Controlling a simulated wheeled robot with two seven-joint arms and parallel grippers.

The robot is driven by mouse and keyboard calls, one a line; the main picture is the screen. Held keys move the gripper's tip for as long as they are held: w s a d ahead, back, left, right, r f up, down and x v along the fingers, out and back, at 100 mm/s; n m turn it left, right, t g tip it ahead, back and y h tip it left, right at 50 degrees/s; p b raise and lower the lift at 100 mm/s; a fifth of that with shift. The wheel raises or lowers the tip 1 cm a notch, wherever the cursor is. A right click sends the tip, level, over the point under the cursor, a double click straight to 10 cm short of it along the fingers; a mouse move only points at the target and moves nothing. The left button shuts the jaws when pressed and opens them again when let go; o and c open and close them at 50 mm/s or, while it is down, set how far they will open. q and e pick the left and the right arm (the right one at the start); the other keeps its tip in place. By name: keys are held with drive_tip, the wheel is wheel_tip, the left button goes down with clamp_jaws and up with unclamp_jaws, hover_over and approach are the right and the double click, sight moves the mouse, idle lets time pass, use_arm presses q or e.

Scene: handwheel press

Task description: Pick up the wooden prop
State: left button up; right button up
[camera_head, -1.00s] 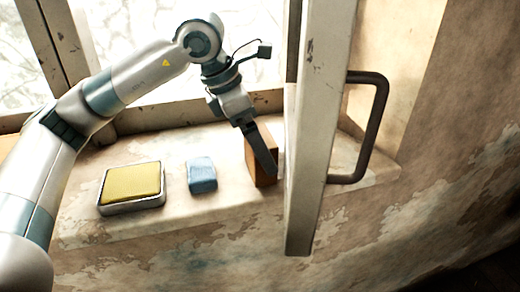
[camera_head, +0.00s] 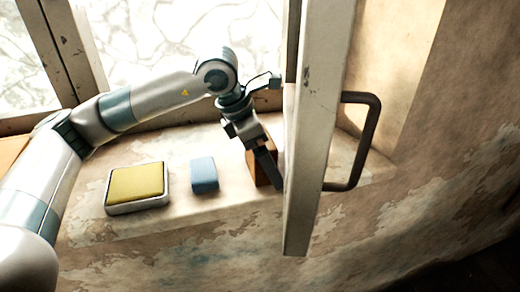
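The wooden prop (camera_head: 252,167), a brown block, stands on the window sill just left of the open window sash. It is partly covered by my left gripper (camera_head: 270,171). One dark finger of that gripper lies across the near face of the prop, pointing down. The other finger is hidden, so I cannot tell whether the gripper is open or closed on the prop. The sash hides whatever is to the right of the prop. My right gripper is not in view.
A blue block (camera_head: 204,175) and a yellow pad in a pale tray (camera_head: 138,205) sit on the sill (camera_head: 215,218) to the left. The sash (camera_head: 313,140), with a dark handle (camera_head: 366,150), stands close on the right. The sill's front edge is free.

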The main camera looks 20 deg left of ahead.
sight(249, 157)
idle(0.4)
use_arm(q)
drive_tip(key=c, duration=1.3)
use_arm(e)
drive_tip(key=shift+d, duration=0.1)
use_arm(q)
drive_tip(key=shift+c, duration=0.2)
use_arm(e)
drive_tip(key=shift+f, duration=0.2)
